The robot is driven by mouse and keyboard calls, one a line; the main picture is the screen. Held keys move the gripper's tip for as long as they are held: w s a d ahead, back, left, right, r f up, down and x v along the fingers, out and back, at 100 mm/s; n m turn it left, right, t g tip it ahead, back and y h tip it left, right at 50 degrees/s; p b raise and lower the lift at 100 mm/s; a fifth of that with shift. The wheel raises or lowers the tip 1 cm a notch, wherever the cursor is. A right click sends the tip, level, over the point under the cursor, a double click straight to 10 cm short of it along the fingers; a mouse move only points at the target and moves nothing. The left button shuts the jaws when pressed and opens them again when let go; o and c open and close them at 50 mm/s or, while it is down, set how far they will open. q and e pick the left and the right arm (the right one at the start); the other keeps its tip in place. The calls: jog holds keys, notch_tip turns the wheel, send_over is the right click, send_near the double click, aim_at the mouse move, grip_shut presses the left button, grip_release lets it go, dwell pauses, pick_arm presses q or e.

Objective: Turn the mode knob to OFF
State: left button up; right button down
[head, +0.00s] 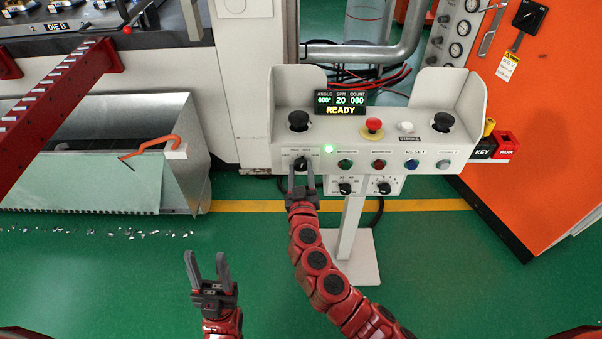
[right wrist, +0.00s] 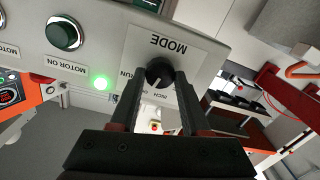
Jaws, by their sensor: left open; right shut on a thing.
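The black mode knob (right wrist: 159,71) sits on a pale plate marked MODE, upside down in the right wrist view. In the head view the mode knob (head: 300,164) is at the left end of the panel's lower row. My right gripper (head: 301,177) reaches up to it, and its two fingers (right wrist: 158,90) are shut on the knob's sides. The fingers hide part of the plate's lettering, and I cannot tell which mark the knob points to. My left gripper (head: 207,262) is open and empty above the green floor, left of the right arm.
The control panel (head: 465,150) has a lit green lamp (head: 328,149), green, red and blue buttons, and a red mushroom button (head: 373,125). Its display (head: 340,104) reads READY. Two more knobs sit below. An orange cabinet (head: 540,130) stands right; a metal chute (head: 185,125) stands left.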

jog(key=shift+f+n+b, duration=0.1)
jog(key=shift+n+b, duration=0.45)
jog(key=shift+n, duration=0.65)
jog(key=n, duration=0.3)
jog(key=shift+a+n, duration=0.1)
jog(key=shift+n, duration=0.2)
jog(key=n, duration=0.4)
jog(key=shift+n+h, duration=0.3)
jog(key=shift+n, duration=1.7)
jog(key=shift+c, duration=1.8)
grip_release()
jog(key=shift+s, duration=0.1)
